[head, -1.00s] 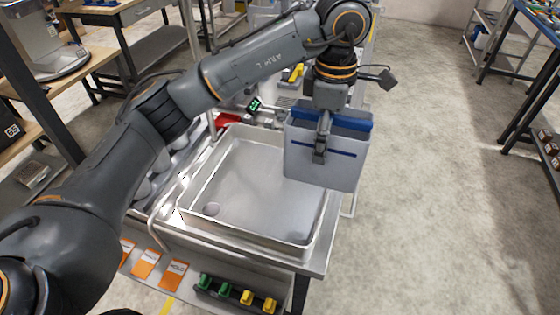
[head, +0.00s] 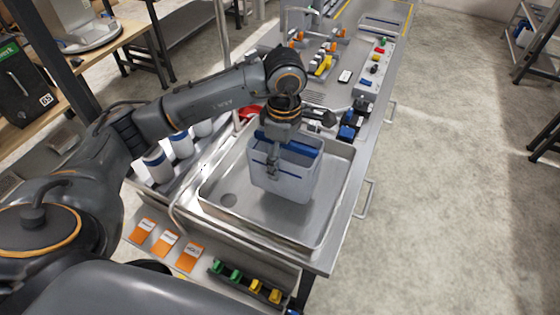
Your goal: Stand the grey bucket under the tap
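The grey bucket (head: 285,180), a boxy light-grey container with blue along its upper part, is upright over the steel basin (head: 232,218). I cannot tell whether its bottom touches the basin floor. My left gripper (head: 272,166) points down and is shut on the bucket's near wall. The gripper and wrist hide part of the bucket's rim and the basin's back edge. I cannot make out the tap clearly; the area behind the bucket is partly covered by my arm. My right gripper is not in view.
White bottles (head: 158,165) stand left of the basin. Orange cards (head: 165,243) and green and yellow taps or clips (head: 255,287) are at the near edge. The counter (head: 330,95) beyond holds small parts and a control strip (head: 376,62).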

